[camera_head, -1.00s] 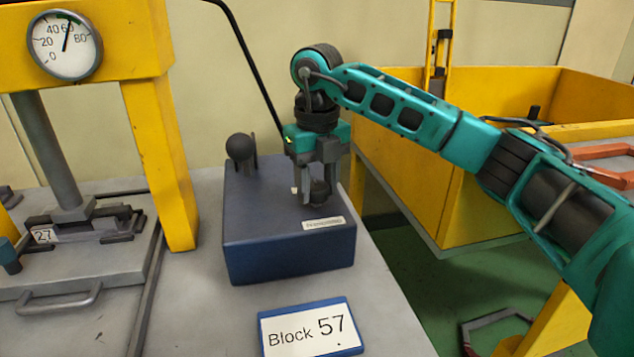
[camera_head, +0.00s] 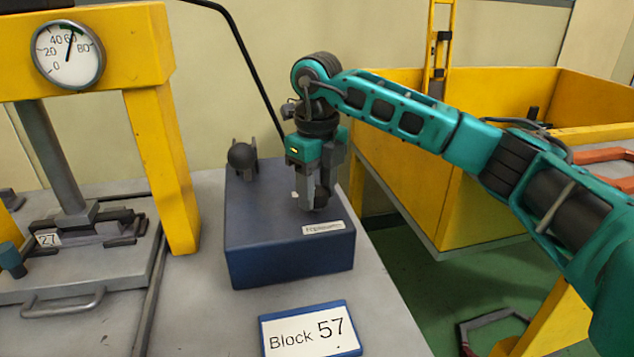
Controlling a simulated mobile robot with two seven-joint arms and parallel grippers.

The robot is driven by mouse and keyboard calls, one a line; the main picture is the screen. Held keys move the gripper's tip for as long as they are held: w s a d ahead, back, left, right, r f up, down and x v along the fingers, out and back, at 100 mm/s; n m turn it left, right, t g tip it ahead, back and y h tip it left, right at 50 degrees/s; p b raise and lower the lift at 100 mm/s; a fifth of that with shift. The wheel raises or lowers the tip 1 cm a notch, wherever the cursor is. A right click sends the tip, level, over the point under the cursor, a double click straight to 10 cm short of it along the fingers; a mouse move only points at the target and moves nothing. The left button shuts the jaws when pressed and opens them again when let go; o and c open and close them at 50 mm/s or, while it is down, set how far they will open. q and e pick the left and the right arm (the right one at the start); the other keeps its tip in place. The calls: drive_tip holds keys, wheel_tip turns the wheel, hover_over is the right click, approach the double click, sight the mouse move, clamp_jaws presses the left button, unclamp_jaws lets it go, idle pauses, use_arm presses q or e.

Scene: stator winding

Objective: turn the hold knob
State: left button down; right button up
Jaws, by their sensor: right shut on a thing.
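A dark blue box (camera_head: 272,245) stands on the grey bench, with a small white label (camera_head: 323,227) on its top near the front right. My right gripper (camera_head: 314,203) points down over the right part of the box top and is shut on the small dark hold knob there. The fingers hide most of the knob. My left gripper is not in view.
A yellow press with a round gauge (camera_head: 68,54) stands at the left. A sign reading "Block 57" (camera_head: 310,331) lies in front of the box. A large yellow bin (camera_head: 480,190) stands behind my right arm. A black rod rises behind the box.

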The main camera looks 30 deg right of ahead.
drive_tip(key=shift+r+n+p, duration=0.15)
drive_tip(key=shift+n+p, duration=0.2)
drive_tip(key=shift+n, duration=1.05)
drive_tip(key=n+p, duration=0.1)
drive_tip(key=n, duration=0.2)
drive_tip(key=shift+n, duration=0.3)
drive_tip(key=n, duration=0.2)
drive_tip(key=shift+n+p, duration=0.3)
drive_tip(key=shift+n, duration=0.1)
drive_tip(key=n, duration=0.3)
drive_tip(key=shift+w+n, duration=0.1)
drive_tip(key=shift+n, duration=0.2)
drive_tip(key=n, duration=0.3)
drive_tip(key=shift+n+p, duration=0.3)
drive_tip(key=shift+p, duration=0.05)
drive_tip(key=n, duration=0.4)
drive_tip(key=shift+n, duration=0.3)
drive_tip(key=n, duration=0.3)
drive_tip(key=shift+n, duration=0.3)
drive_tip(key=n, duration=0.4)
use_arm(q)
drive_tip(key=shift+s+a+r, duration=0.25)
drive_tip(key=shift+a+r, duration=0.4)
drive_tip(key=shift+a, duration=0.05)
use_arm(e)
drive_tip(key=shift+n, duration=2.1)
drive_tip(key=o, duration=1.1)
drive_tip(key=shift+c, duration=0.2)
